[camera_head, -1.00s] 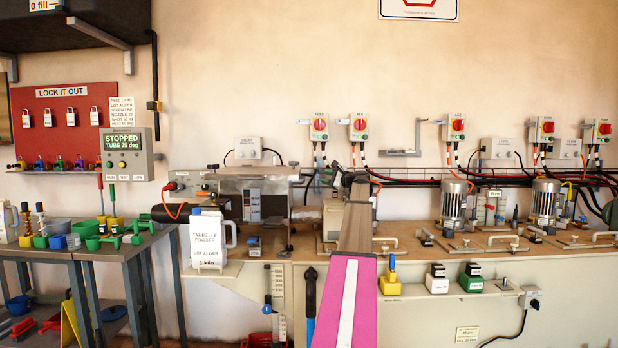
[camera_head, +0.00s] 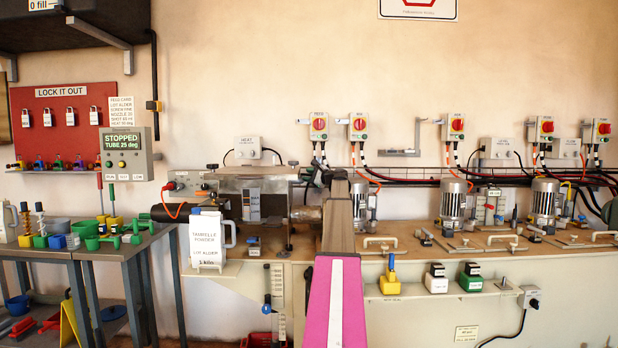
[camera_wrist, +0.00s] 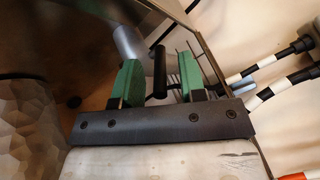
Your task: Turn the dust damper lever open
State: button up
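In the wrist view my gripper (camera_wrist: 160,76) is open, with one green finger on each side of a black lever (camera_wrist: 159,72). The lever looks like a dark rounded bar standing roughly along the fingers, with gaps showing on both sides of it. It appears to be the damper lever, but I can read no label on it. A thin dark stem shows near its lower end.
In the wrist view a grey pipe (camera_wrist: 127,42) lies behind the left finger, and a thin metal plate edge (camera_wrist: 212,62) runs close by the right finger. Black-and-white banded hoses (camera_wrist: 290,84) are at the right. A white jug (camera_head: 207,240) stands left of my arm.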

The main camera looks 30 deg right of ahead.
grip_shut()
jog(key=shift+a, duration=0.1)
jog(key=shift+s+a+m+t+h, duration=0.1)
jog(key=shift+a+m+t+h, duration=0.2)
jog(key=shift+m+h, duration=0.95)
jog(key=shift+s+a+m+t+h, duration=0.1)
jog(key=shift+a+m+h, duration=0.45)
jog(key=shift+h, duration=1.2)
jog(key=shift+a+m+t+h, duration=0.2)
jog(key=shift+m+h, duration=0.9)
jog(key=shift+h, duration=0.4)
jog(key=shift+o, duration=0.3)
grip_release()
